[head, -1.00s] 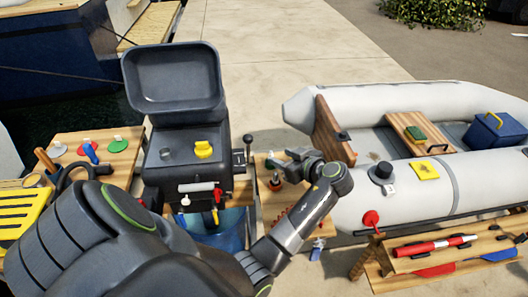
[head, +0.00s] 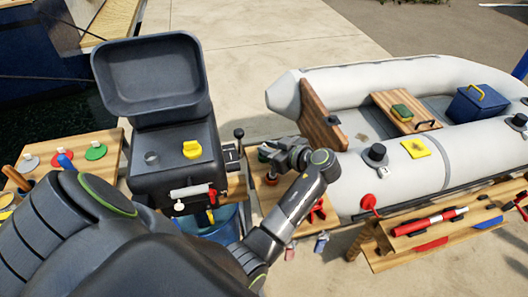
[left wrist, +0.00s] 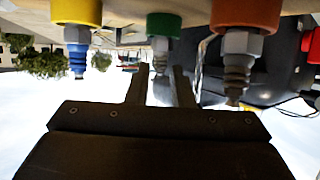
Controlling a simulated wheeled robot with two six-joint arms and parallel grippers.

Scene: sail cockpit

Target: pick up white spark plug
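My left gripper (head: 276,153) reaches over the small wooden stand (head: 243,205) beside the black engine. In the left wrist view my left gripper (left wrist: 160,82) is open, its two fingers apart. A ribbed grey plug with a green collar (left wrist: 163,27) shows between and beyond the fingertips; I cannot tell if they touch it. Beside it are a plug with a yellow collar (left wrist: 76,12) and one with an orange collar (left wrist: 246,14). I cannot tell which of them, if any, is the white spark plug. My right gripper is not in view.
The engine (head: 170,160) with its raised lid stands left of the gripper, a white cylinder (head: 192,192) on its front. A grey inflatable boat (head: 365,185) lies right. A wooden bench (head: 410,255) holds a red and white tool. Open paving (head: 260,55) lies behind.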

